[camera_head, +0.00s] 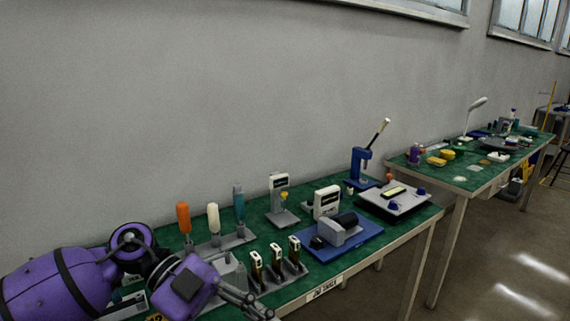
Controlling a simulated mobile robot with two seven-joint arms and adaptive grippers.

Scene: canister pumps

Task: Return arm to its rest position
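My purple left arm reaches in from the lower left, over the near end of the green-topped workbench (270,233). My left gripper (256,306) is at the bottom edge, in front of a grey rack (285,282) that holds 3 small upright black and gold pieces (276,256). I see nothing held in it, but its fingertips are small and partly cut off, so I cannot tell if it is open or shut. My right gripper is not in view.
Behind the gripper stand orange (184,218), white (214,218) and teal (239,204) handled tools in a grey stand. Farther right are a blue mat (365,241) with a grey device, a blue lever press (359,168) and a second cluttered table (465,180).

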